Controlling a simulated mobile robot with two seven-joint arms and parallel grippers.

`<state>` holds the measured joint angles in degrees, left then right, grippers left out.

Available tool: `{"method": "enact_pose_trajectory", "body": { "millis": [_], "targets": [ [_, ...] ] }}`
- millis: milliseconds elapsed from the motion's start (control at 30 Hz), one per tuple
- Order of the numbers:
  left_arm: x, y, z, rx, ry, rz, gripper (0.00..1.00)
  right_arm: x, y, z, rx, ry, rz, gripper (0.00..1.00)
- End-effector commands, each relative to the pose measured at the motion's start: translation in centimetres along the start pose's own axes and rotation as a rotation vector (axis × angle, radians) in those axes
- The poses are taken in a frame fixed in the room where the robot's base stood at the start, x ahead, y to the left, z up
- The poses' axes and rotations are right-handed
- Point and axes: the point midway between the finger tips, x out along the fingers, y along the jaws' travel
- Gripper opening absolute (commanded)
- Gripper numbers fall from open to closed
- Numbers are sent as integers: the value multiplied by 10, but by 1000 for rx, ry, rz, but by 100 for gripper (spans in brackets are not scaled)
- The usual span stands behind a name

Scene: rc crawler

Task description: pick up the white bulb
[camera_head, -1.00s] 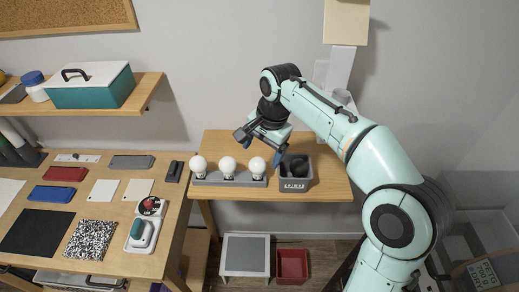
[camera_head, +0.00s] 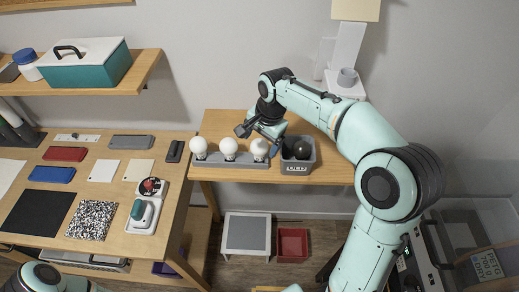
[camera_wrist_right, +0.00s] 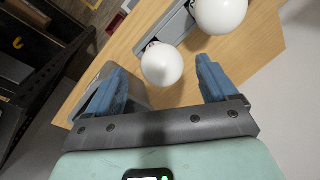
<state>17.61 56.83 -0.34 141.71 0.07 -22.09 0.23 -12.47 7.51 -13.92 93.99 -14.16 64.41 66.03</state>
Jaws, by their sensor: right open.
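Three white bulbs stand upright in a row in a grey holder (camera_head: 230,162) on the wooden table: a left one (camera_head: 199,147), a middle one (camera_head: 229,148) and a right one (camera_head: 260,148). My right gripper (camera_head: 260,141) is open at the right bulb, partly overlapping it in the head view. In the right wrist view a bulb (camera_wrist_right: 162,64) shows between and just beyond the blue fingertips (camera_wrist_right: 164,76), with nothing gripped. Another bulb (camera_wrist_right: 220,10) is at the top edge there. My left gripper is not in view; only part of my left arm shows at the bottom left.
A grey bin (camera_head: 297,168) with a dark round object (camera_head: 302,149) stands close to the right of the holder. A side table (camera_head: 150,148) with cards, blocks and a red-and-green device is at left.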

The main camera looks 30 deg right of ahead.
Motion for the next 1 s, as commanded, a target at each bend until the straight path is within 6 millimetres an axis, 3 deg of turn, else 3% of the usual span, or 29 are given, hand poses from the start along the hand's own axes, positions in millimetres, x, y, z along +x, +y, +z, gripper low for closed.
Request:
{"method": "enact_pose_trajectory", "body": {
  "millis": [233,533,567,700,733,800,1000],
  "targets": [
    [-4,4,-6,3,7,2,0,36,-1,-1,0,-2,2,86],
    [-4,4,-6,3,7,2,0,43,-1,-1,0,-1,1,86],
    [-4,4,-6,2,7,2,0,43,-1,-1,0,-1,1,83],
    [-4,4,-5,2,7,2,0,43,-1,-1,0,-1,0,37],
    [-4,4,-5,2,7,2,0,43,-1,-1,0,-1,0,31],
    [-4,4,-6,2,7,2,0,43,-1,-1,0,0,0,26],
    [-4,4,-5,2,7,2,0,43,-1,-1,0,0,0,25]
  ]
}}
